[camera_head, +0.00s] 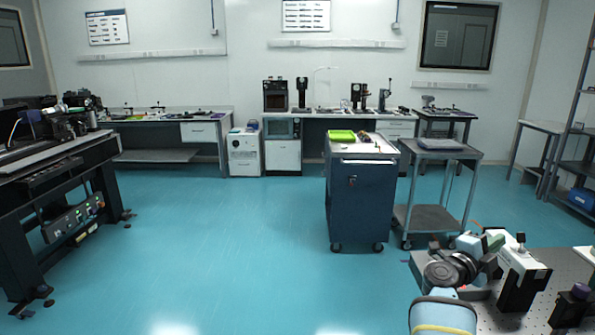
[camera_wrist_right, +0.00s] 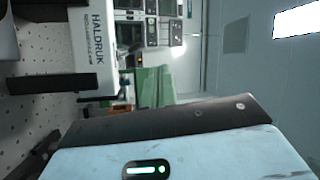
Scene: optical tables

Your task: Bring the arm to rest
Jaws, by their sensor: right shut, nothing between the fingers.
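My right arm comes in from the bottom right of the head view. Its right gripper (camera_head: 491,243) is over the near optical table (camera_head: 465,301), with its fingers shut and nothing between them. My left gripper and left arm are in neither view.
A white and black device (camera_head: 520,260) stands close to the right of my gripper; it also shows in the wrist view (camera_wrist_right: 92,40). A blue cabinet (camera_head: 355,200) and a grey cart (camera_head: 440,155) stand beyond. Open floor (camera_head: 220,250) lies left.

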